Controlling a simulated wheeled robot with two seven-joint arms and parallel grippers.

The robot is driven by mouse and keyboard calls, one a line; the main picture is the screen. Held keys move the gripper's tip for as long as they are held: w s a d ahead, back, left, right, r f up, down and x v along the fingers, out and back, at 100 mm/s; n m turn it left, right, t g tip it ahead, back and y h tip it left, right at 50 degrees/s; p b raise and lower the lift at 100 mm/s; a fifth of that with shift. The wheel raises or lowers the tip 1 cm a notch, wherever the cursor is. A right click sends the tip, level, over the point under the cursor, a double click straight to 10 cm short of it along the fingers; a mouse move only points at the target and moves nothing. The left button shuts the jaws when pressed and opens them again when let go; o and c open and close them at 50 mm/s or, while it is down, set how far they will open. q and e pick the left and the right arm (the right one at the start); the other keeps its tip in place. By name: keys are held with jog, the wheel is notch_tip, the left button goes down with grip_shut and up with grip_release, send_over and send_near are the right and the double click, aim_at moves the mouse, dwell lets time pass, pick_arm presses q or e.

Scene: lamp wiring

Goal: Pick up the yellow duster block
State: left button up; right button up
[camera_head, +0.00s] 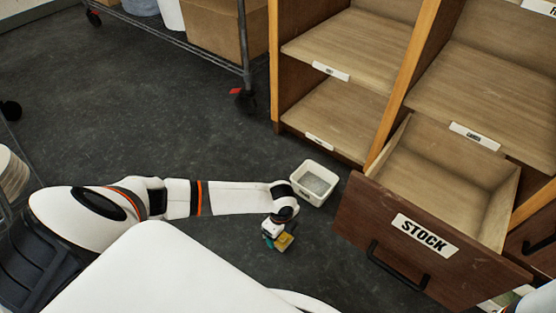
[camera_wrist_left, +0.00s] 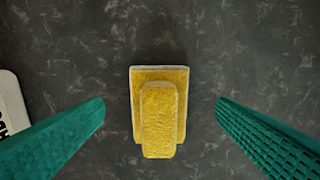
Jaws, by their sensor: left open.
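The yellow duster block (camera_head: 284,242) lies on the dark floor, partly hidden behind my left gripper in the head view. In the left wrist view the duster block (camera_wrist_left: 158,110) shows whole, with a wide yellow base and a narrower raised yellow part on top. My left gripper (camera_head: 274,234) is close above it, pointing down. In the left wrist view its two green fingers (camera_wrist_left: 160,118) are wide apart, one on each side of the block, with clear gaps to both. Nothing is between the fingers' grip surfaces in contact. My right gripper cannot be made out.
A small white bin (camera_head: 314,183) stands on the floor just beyond my left gripper. An open drawer marked STOCK (camera_head: 400,240) juts out at the right, below wooden shelves (camera_head: 345,45). A wheeled rack (camera_head: 246,60) with boxes stands at the back. The floor left of centre is clear.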

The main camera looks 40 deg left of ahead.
pick_arm(q)
notch_tip(320, 180, down, 4)
jog(key=b, duration=0.3)
jog(key=shift+r, duration=0.1)
jog(key=c, duration=1.1)
jog(key=shift+r, duration=0.15)
